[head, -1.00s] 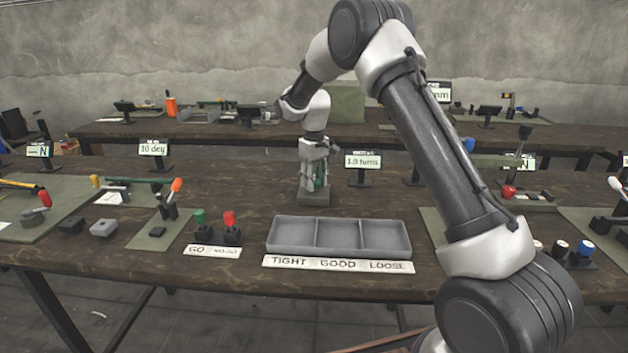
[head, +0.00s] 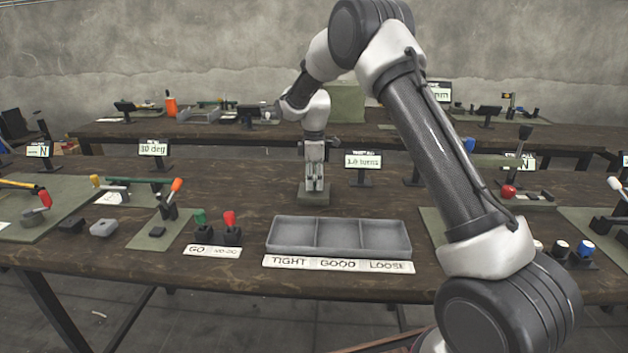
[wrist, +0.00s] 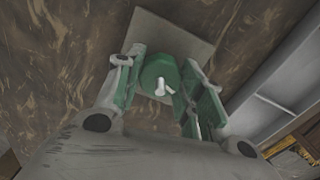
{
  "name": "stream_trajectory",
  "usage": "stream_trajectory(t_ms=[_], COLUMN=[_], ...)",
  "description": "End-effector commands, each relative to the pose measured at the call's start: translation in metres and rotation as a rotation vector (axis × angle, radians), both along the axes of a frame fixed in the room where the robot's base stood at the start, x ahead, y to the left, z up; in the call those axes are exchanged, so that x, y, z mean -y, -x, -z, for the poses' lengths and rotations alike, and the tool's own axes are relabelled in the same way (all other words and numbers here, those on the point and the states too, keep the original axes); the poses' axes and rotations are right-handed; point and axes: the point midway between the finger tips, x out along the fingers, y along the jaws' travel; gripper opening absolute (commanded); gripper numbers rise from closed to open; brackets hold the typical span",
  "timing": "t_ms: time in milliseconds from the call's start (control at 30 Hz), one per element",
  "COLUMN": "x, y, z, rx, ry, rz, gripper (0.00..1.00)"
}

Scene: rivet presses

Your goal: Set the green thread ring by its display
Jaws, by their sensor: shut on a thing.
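The green thread ring (wrist: 158,66) shows in the wrist view between my fingers, with a pale pin at its middle. It sits over a grey square base (wrist: 190,30). My gripper (wrist: 163,88) is shut on the ring, one finger on each side. In the head view my gripper (head: 315,186) points straight down over the base (head: 314,198), and its fingers hide the ring. The small display (head: 363,162) stands just right of the base. Its blurred text seems to show a number and "turns"; I cannot read the digits surely.
A grey three-part tray (head: 338,238) stands in front of the base, with a label strip (head: 338,264) reading TIGHT, GOOD, LOOSE. GO/NO-GO plugs (head: 230,228) are at its left. Other displays and fixtures stand left and right. Bare table lies left of the base.

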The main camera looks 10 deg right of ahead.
Motion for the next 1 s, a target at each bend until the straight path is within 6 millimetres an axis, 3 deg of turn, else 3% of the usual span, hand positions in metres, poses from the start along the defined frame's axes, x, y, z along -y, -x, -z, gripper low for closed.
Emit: stream_trajectory(t_ms=[400, 1000], x=[-0.0002, -0.0002], y=[-0.0011, -0.0011], z=[-0.0012, -0.0013], rx=[0.004, 0.004], ry=[0.0, 0.0], rz=[-0.26, -0.33], gripper=[0.14, 0.14])
